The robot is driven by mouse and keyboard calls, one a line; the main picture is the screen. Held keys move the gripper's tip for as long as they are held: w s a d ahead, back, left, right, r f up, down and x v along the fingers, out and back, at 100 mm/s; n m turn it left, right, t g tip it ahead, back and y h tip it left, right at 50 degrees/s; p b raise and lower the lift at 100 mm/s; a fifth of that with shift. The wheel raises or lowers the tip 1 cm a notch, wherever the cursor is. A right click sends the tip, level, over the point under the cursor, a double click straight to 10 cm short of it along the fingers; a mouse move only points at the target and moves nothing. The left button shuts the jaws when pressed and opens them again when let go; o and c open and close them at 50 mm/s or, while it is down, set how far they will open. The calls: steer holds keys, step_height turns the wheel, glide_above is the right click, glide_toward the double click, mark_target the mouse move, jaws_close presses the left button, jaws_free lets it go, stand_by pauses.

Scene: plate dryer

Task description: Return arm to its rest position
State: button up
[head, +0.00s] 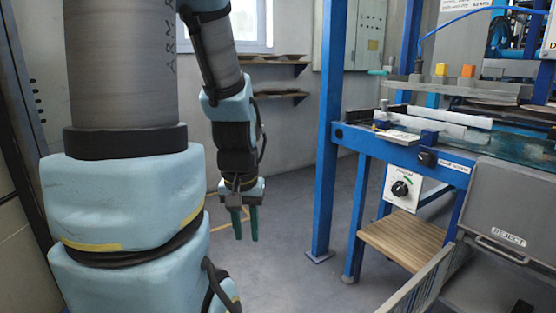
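My arm (228,80) comes down from the top of the head view, with its forearm bent and its end hanging toward the floor. My gripper (246,239) is at the lower end, its two dark green fingers pointing down. A gap shows between the fingers and nothing is held in it. It hangs in free air left of the blue machine frame (324,150), apart from it.
The blue machine with a grey worktop and a control box with a black knob (400,189) fills the right. A wooden step (402,238) sits below it. Wall shelves (283,95) and a grey cabinet (350,35) are behind. Grey floor (290,275) is clear between.

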step_height(320, 180, up, 20)
steer(key=p, duration=1.8)
steer(key=shift+r, duration=0.25)
